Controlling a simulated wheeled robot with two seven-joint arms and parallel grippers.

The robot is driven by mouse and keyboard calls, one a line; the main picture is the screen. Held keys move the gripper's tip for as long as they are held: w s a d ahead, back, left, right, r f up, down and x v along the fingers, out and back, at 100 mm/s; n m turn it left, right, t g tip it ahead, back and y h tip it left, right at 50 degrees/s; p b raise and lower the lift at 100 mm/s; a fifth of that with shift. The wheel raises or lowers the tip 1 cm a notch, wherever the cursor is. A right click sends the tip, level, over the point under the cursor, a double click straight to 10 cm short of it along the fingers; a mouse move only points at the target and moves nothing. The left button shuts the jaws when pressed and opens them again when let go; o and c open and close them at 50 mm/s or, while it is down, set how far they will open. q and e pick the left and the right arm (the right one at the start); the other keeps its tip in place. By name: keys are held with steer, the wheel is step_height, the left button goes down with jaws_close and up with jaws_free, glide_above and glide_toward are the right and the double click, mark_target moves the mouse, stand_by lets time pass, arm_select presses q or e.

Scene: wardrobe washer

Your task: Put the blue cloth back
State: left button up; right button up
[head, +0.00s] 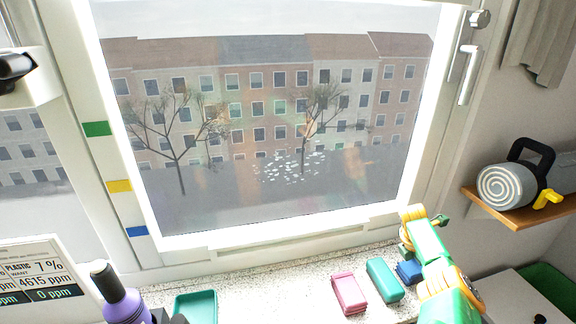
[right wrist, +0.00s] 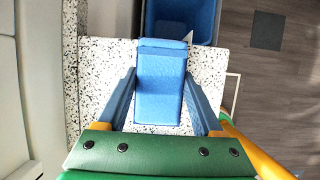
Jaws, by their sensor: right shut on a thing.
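The blue cloth (head: 409,272) is a small folded block at the right end of the speckled ledge, beside my right arm. In the right wrist view the blue cloth (right wrist: 160,85) lies between the two blue-grey fingers of my right gripper (right wrist: 160,76), which is shut on it. The cloth is over the speckled surface near its edge; I cannot tell whether it touches it. In the head view the fingertips are hidden by the green and yellow arm. My left gripper is not in view.
A teal cloth (head: 384,280) and a pink cloth (head: 349,293) lie to the left of the blue one. A teal tray (head: 195,306) and a purple bottle (head: 122,300) are farther left. A blue bin (right wrist: 205,22) lies beyond the ledge's edge. The window stands behind.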

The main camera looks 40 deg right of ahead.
steer(key=shift+f, duration=0.2)
stand_by(0.3)
steer(key=o, duration=1.4)
steer(key=shift+r, duration=0.1)
step_height(320, 180, up, 8)
steer(key=p, duration=0.9)
steer(key=shift+r, duration=0.9)
